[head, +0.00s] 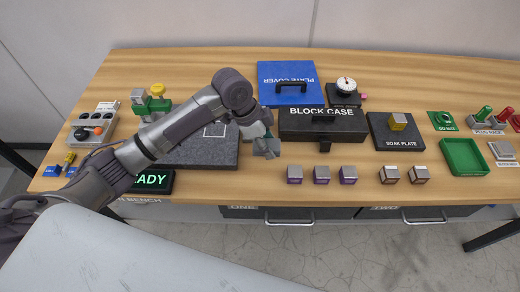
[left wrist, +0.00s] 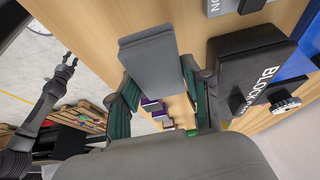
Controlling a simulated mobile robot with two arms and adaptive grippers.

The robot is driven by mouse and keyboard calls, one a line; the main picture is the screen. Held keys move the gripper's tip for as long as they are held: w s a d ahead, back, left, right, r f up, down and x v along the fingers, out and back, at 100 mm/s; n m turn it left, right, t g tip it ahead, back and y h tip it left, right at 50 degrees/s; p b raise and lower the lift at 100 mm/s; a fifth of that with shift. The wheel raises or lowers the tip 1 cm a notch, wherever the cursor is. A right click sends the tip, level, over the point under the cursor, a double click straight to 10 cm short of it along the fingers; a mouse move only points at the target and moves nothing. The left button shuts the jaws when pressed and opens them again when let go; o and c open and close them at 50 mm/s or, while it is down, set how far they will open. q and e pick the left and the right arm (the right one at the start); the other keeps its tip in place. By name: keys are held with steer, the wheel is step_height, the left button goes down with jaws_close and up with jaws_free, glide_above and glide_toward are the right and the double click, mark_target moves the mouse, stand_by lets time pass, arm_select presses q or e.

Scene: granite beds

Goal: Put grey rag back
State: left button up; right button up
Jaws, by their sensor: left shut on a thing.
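The grey rag (left wrist: 150,65) looks like a flat folded pad with layered edges in the left wrist view. My left gripper (head: 262,143) is shut on it, with green-lined fingers on either side. In the head view the rag (head: 267,149) is small and partly covered by the gripper, between the dark granite plate (head: 210,155) and the block case (head: 300,125). It appears held above the table. My right gripper (left wrist: 69,62) seems to show small at the left of the left wrist view, over the floor; its jaws are too small to judge.
A blue plate cover (head: 285,72) lies behind the block case. A soak plate (head: 380,135) with a yellowish block and a green tray (head: 464,157) are to the right. Several small blocks (head: 321,174) line the front. Bare wood (head: 215,62) shows at the back left.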

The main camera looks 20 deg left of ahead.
mark_target(260, 159)
arm_select(q)
steer(key=shift+w+a+f, duration=0.15)
steer(key=shift+a+f, duration=0.3)
steer(key=shift+a, duration=0.15)
steer(key=shift+w+a+f, duration=0.1)
steer(key=shift+a+f, duration=0.3)
steer(key=shift+a, duration=0.2)
step_height(260, 159, down, 3)
steer(key=shift+f+p, duration=0.2)
steer(key=shift+p, duration=0.4)
steer(key=shift+f, duration=0.25)
steer(key=shift+f, duration=0.15)
steer(key=o, duration=1)
steer(key=shift+r, duration=0.3)
steer(key=b+v, duration=0.1)
steer(key=v, duration=1)
steer(key=shift+s+a+r, duration=0.1)
steer(key=shift+a+r, duration=0.05)
steer(key=shift+r, duration=0.2)
